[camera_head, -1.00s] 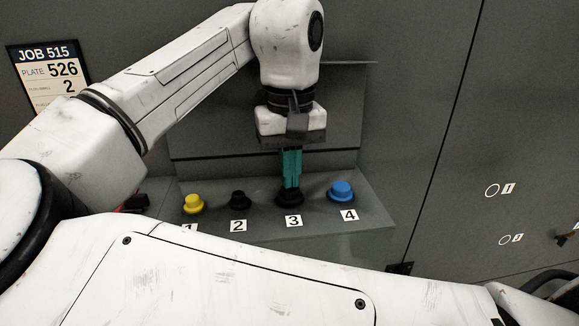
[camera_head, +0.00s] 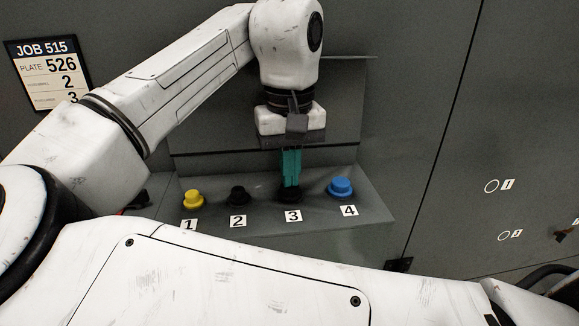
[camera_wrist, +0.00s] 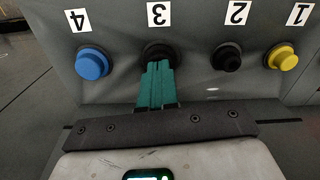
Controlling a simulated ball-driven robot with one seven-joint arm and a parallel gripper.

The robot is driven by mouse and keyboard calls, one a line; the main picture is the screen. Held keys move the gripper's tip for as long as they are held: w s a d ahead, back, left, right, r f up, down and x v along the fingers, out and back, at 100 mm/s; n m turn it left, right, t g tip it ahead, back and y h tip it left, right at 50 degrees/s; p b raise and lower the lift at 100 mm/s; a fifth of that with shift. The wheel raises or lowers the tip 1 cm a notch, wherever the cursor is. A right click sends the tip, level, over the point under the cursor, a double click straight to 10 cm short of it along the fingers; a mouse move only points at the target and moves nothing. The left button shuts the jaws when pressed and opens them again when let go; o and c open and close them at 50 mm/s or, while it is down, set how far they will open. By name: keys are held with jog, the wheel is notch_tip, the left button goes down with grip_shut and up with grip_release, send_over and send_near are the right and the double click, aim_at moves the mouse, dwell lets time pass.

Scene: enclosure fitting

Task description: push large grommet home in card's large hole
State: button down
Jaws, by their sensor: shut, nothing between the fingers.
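My gripper (camera_head: 291,184) has teal fingers, shut and empty, pointing down at the black grommet (camera_head: 290,196) at label 3 on the shelf. In the wrist view the fingertips (camera_wrist: 158,68) overlap the near side of this black grommet (camera_wrist: 158,50); whether they touch it I cannot tell. The job card (camera_head: 50,75) on the wall reads JOB 515, PLATE 526, then 2 and 3 beside small, unclear print. Two ringed holes, labelled 1 (camera_head: 491,186) and 2 (camera_head: 503,236), show on the grey panel at right.
The shelf (camera_head: 330,220) also bears a yellow grommet (camera_head: 193,199) at 1, a smaller black one (camera_head: 238,196) at 2 and a blue one (camera_head: 341,187) at 4. A grey back panel (camera_head: 345,110) rises behind. Open wall lies right of the shelf.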

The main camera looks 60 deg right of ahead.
jog(key=shift+r+p, duration=1.55)
notch_tip(320, 180, up, 10)
jog(key=b, duration=0.1)
jog(key=shift+r+b, duration=0.25)
jog(key=shift+b, duration=0.1)
